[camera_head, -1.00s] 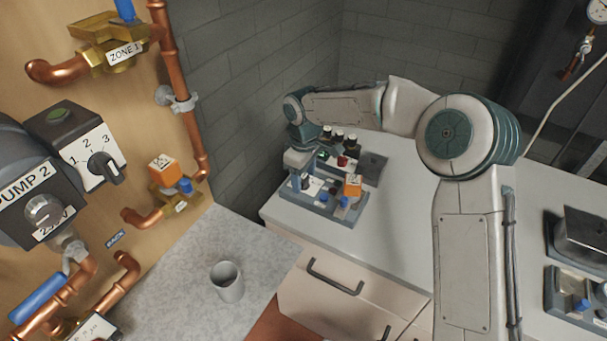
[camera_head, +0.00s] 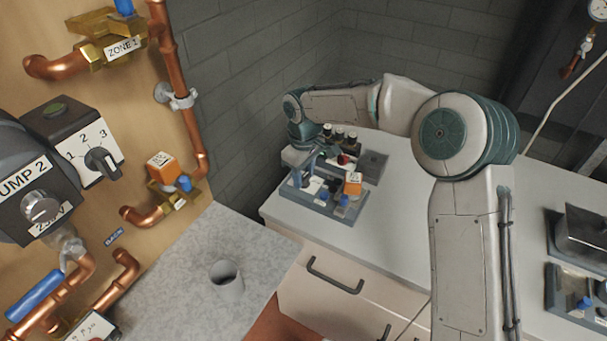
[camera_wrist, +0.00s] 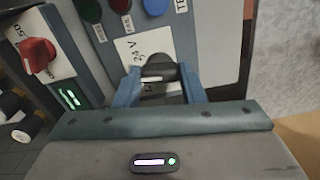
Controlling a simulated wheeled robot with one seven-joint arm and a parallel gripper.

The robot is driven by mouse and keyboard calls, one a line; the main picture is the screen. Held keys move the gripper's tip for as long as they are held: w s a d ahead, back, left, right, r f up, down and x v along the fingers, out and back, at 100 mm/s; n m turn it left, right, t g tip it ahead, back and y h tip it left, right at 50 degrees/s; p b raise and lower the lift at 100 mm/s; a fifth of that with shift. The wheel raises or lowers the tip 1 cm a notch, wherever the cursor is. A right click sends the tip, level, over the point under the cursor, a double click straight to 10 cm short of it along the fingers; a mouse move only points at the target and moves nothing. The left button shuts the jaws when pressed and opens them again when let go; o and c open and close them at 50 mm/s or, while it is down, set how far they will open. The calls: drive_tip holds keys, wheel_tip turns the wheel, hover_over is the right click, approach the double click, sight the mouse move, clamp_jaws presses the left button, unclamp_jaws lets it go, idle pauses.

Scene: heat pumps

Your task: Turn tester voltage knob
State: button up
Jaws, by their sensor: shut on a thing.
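The tester (camera_head: 326,208) is a grey-blue box on the white counter, small in the head view. In the wrist view its panel (camera_wrist: 105,45) shows a white label reading 24 V, with a dark knob (camera_wrist: 158,68) at the label's lower edge. My gripper (camera_wrist: 163,80) has its two blue fingers on either side of this knob and is shut on it. The knob's lower part and its pointer are partly hidden by the fingers.
A red knob (camera_wrist: 38,54) on a white plate stands left of the fingers in the wrist view. Green, red and blue round buttons (camera_wrist: 155,6) line the panel's top. An orange block (camera_head: 353,183) sits at the tester's right. A grey cup (camera_head: 226,278) stands on the nearer counter.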

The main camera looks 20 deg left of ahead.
drive_tip(key=m+b, duration=0.1)
drive_tip(key=m, duration=0.2)
drive_tip(key=shift+r+m+b, duration=0.1)
drive_tip(key=shift+m+b, duration=0.25)
drive_tip(key=shift+m, duration=1.75)
drive_tip(key=o, duration=1)
drive_tip(key=shift+r, duration=0.1)
wheel_tip(320, 180, up, 14)
drive_tip(key=shift+f, duration=0.2)
